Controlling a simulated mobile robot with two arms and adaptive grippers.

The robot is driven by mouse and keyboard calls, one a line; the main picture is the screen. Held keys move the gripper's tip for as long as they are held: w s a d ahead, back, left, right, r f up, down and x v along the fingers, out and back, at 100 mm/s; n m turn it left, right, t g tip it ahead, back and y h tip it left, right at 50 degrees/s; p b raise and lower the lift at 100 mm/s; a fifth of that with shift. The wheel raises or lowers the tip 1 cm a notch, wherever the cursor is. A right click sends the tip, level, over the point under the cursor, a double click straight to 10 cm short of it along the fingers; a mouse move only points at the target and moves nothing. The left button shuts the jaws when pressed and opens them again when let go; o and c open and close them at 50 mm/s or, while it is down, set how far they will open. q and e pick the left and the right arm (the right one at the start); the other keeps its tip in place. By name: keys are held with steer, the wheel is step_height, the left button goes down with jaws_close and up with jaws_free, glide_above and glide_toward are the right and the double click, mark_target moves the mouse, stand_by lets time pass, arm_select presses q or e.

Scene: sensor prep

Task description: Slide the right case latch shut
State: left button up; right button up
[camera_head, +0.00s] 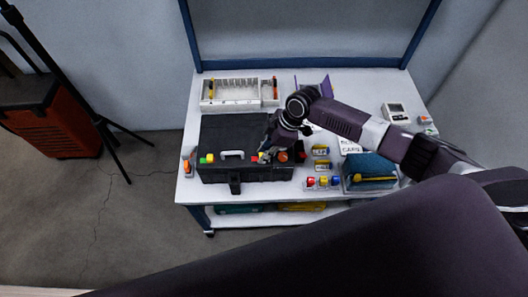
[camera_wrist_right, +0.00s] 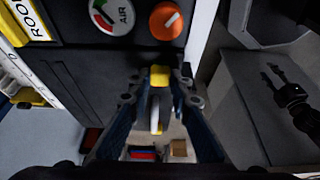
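The black case (camera_head: 222,131) stands on the white table (camera_head: 190,131). A pale handle (camera_head: 232,154) is at the middle of its front edge, with a yellow and green latch (camera_head: 207,158) to the left. My right gripper (camera_head: 266,150) is at the right latch and partly covers it. In the right wrist view, my right gripper (camera_wrist_right: 158,100) has its fingers apart, one on each side of the yellow-tipped latch (camera_wrist_right: 159,77); I cannot tell whether they touch it.
An orange knob (camera_wrist_right: 166,20) and an AIR gauge (camera_wrist_right: 112,15) sit close beyond my right fingers. A partitioned white tray (camera_head: 238,96) is behind the case. A blue-topped bin (camera_head: 369,167) and small coloured parts (camera_head: 323,182) stand to the right.

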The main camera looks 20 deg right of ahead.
jaws_close()
steer(key=shift+w+a, duration=0.15)
steer(key=shift+a, duration=0.5)
steer(key=shift+w+a, duration=0.15)
steer(key=shift+a, duration=0.45)
steer(key=o, duration=0.8)
jaws_free()
steer(key=shift+a, duration=0.1)
steer(key=v, duration=1.2)
